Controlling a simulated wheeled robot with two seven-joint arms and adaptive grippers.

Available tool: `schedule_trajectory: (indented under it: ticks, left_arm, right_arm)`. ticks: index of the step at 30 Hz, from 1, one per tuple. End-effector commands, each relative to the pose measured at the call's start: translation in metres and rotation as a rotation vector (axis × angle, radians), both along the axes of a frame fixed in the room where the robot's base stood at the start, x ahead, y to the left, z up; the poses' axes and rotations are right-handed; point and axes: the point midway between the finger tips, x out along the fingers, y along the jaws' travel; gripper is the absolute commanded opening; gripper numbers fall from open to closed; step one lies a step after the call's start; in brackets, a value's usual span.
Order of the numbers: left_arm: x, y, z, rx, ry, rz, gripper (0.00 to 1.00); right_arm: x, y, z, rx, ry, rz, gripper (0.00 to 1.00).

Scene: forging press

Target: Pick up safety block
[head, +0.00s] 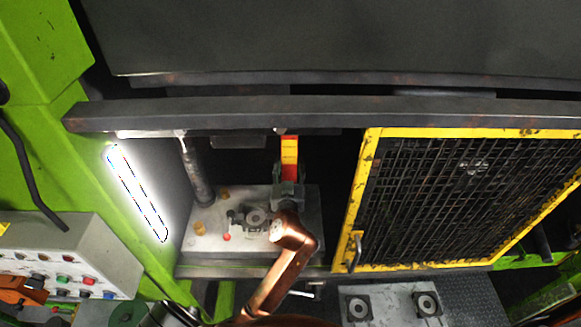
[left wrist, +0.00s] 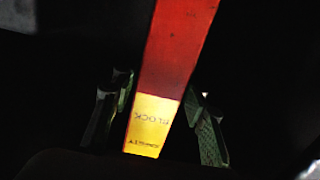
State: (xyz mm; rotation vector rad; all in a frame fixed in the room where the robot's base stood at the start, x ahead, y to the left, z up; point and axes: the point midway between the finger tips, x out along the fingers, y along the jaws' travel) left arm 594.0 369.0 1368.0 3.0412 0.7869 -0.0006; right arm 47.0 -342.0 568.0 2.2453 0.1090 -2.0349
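The safety block (head: 289,155) is an upright bar, red with yellow parts, standing in the press opening in the head view. In the left wrist view, the block (left wrist: 164,75) runs down the middle, red above and yellow with dark lettering at its near end. My left gripper (head: 288,186) is at the block's lower end. Its fingers (left wrist: 160,115) stand on both sides of the block and look spread, with a dark gap at the right; contact at the left is unclear. The lower arm hides part of the press bed. My right gripper is not in view.
The bed plate (head: 205,243) carries small round parts and a dark fixture. A yellow-framed mesh guard (head: 365,190) stands close on the right. A grey post (head: 197,175) and a bright lamp (head: 137,193) are left. A dark beam (head: 330,112) crosses above.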

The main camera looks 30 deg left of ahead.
Motion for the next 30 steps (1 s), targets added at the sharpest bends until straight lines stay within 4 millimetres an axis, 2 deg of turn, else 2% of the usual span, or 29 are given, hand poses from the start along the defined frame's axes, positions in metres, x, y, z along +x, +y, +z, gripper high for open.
schedule_trajectory:
  ticks: [2, 17, 30]
  left_arm:
    - [0.0000, -0.0001, 0.0000, 0.000, 0.000, 0.000, 0.34]
    - [0.0000, -0.0006, 0.0001, 0.000, 0.000, -0.001, 0.00]
    - [-0.0001, -0.0011, 0.0039, 0.003, -0.007, -0.002, 0.00]
  right_arm:
    - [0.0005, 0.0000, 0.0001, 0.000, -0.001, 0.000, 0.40]
    - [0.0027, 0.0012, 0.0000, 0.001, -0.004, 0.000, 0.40]
    - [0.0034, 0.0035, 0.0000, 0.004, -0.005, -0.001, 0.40]
